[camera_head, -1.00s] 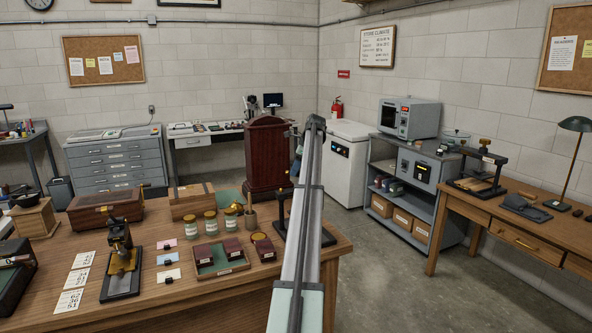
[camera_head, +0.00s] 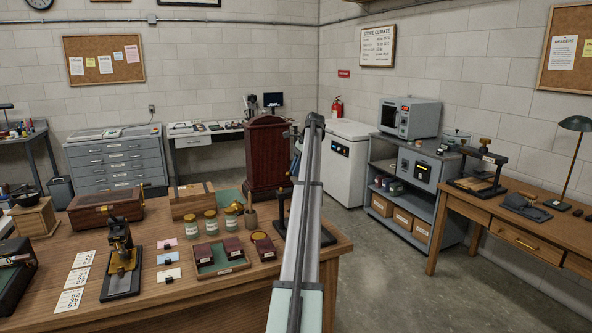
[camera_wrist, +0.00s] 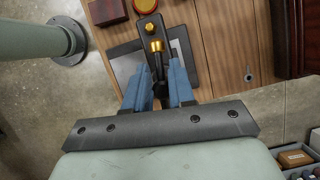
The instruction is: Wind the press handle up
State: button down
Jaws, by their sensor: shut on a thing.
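A black press with brass fittings (camera_wrist: 150,27) stands on the wooden table below my gripper in the wrist view. The fingers and the steep view hide most of the handle.
The wooden table (camera_head: 190,295) also holds a green-lined tray with dark red boxes (camera_head: 222,266), several jars and a small black-and-brass device (camera_head: 121,262). A dark wooden cabinet (camera_head: 267,160) stands behind. Another press (camera_head: 480,172) is on the right-hand table. Floor between is clear.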

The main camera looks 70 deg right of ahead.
jog(key=c, duration=1)
grip_release()
jog(key=shift+c, duration=0.2)
jog(key=m, duration=0.2)
jog(key=m+h, duration=0.1)
jog(key=m, duration=0.1)
jog(key=shift+w+d+t+h, duration=0.1)
jog(key=shift+t+h, duration=0.2)
jog(key=m, duration=0.1)
jog(key=m+h, duration=0.1)
jog(key=m, duration=0.2)
jog(key=shift+d+m+h, duration=0.25)
jog(key=shift+m+h, duration=0.05)
jog(key=shift+m, duration=0.1)
jog(key=v, duration=1.4)
jog(key=w+n+t, duration=0.1)
jog(key=n, duration=0.6)
jog(key=w+r+n+t+y, duration=0.1)
jog(key=n, duration=0.6)
jog(key=w+a+n+y, duration=0.1)
jog(key=w+n, duration=0.1)
jog(key=n, duration=0.5)
jog(key=shift+r+t, duration=0.4)
